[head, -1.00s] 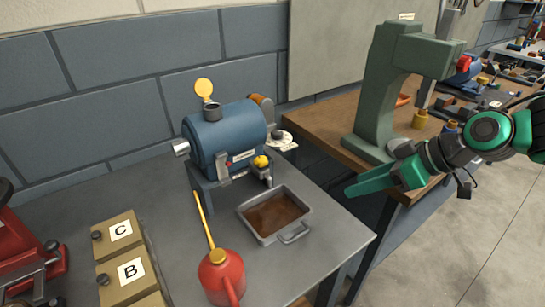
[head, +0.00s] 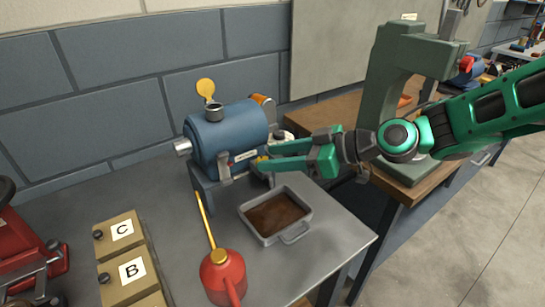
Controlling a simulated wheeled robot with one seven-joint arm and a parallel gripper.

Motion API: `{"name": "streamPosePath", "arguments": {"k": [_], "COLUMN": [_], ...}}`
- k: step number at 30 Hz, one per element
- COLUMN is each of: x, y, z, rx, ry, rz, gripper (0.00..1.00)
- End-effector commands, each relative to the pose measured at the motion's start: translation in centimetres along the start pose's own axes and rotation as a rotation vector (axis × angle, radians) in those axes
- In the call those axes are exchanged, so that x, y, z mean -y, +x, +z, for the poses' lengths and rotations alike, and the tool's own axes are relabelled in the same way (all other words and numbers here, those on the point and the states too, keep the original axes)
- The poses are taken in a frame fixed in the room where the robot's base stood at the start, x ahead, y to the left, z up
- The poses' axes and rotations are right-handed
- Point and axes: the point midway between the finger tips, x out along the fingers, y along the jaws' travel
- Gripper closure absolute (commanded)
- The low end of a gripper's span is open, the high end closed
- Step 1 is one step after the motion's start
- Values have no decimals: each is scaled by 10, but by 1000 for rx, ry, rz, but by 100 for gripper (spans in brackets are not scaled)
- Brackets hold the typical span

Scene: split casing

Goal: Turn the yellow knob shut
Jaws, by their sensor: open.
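The blue cylindrical casing (head: 228,135) stands on its base at the back of the grey bench. The yellow knob (head: 262,160) is low on the casing's right front, and my gripper now hides part of it. My gripper (head: 264,158) reaches in from the right with its green fingers pointing left at the knob. The fingers are apart, and the tips are at or close to the knob; I cannot tell whether they touch it.
A grey tray of brown liquid (head: 246,217) sits just below my gripper. A red oil can (head: 222,277) with a long yellow spout stands in front. Boxes marked C and B (head: 107,252) are at left. A green press (head: 378,90) stands behind my arm.

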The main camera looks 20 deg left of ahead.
Motion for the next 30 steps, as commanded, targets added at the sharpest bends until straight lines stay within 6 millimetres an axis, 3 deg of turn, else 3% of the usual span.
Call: {"name": "streamPosePath", "arguments": {"k": [6, 14, 15, 20, 30], "x": [0, 0, 0, 0, 0], "y": [15, 16, 16, 16, 16], "z": [0, 0, 0, 0, 0], "rx": [1, 1, 1, 1, 0], "ry": [1, 1, 1, 1, 11], "rz": [0, 1, 1, 1, 30], "gripper": [57, 57, 59, 98, 98]}}
